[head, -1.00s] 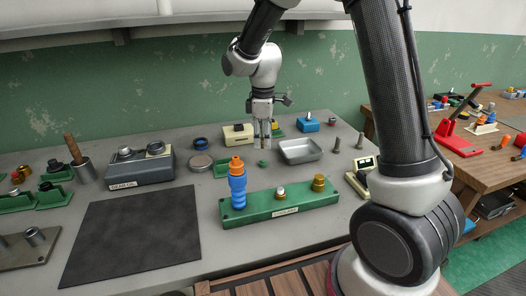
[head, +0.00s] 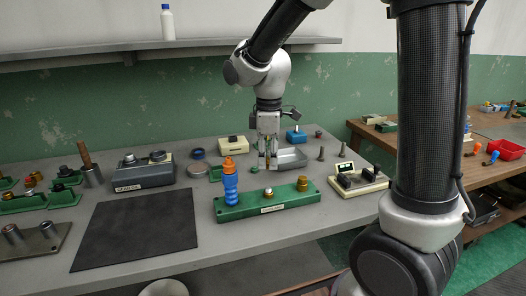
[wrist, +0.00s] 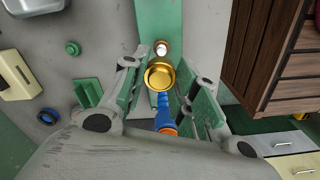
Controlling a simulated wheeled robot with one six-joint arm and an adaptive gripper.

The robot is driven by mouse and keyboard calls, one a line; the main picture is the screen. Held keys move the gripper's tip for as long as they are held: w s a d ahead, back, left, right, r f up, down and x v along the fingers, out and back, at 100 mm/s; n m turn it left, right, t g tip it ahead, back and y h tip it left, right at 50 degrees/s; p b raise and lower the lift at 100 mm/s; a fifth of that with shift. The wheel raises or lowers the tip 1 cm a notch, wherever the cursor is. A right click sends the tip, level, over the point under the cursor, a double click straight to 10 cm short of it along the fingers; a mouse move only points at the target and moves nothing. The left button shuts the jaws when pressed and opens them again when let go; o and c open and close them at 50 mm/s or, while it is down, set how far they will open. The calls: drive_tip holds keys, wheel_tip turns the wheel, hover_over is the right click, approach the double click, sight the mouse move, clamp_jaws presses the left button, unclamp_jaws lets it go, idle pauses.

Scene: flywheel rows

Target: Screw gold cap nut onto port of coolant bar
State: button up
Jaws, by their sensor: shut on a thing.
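The green coolant bar (head: 240,210) lies on the grey bench; it also shows in the wrist view (wrist: 158,14). Its left end bears a blue fitting with an orange top (head: 230,181), its middle a pale metal port (head: 268,192) and its right end a gold cap (head: 304,184). My gripper (head: 268,167) points down above the middle of the bar or just behind it. It is shut on a gold cap nut (wrist: 159,76). In the wrist view the nut is between the fingers, just below the pale port (wrist: 161,47); its height above the bar is unclear.
A cream fixture (head: 359,183) stands to the right. The dark mat (head: 135,229) at left is bare.

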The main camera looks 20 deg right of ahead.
drive_tip(key=shift+s+f, duration=0.1)
drive_tip(key=shift+s, duration=0.1)
drive_tip(key=shift+f, duration=2.9)
drive_tip(key=shift+f, duration=0.95)
drive_tip(key=o, duration=1.1)
wheel_tip(320, 180, up, 12)
